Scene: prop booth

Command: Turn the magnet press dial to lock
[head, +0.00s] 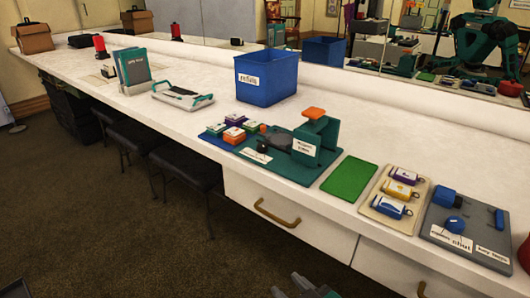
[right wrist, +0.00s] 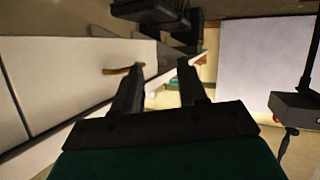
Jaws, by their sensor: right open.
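The magnet press (head: 317,135) stands on a green base (head: 277,165) on the white counter in the head view. It has a teal upright block with a white label and an orange cap on top. A dark round plate (head: 277,140) lies in front of the block. A small dark knob stands by a white label (head: 257,156) at the base's front; its setting is too small to read. My right gripper (head: 285,284) is at the bottom edge, well below and apart from the press. In the right wrist view it (right wrist: 161,64) is open and empty. My left gripper does not show.
Several coloured blocks (head: 234,134) sit left of the press. A green mat (head: 349,178), a tray of tagged blocks (head: 381,208) and a grey board with a blue knob (head: 455,225) stand to its right. A blue bin (head: 266,80) is behind. Drawers (head: 285,215) front the counter.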

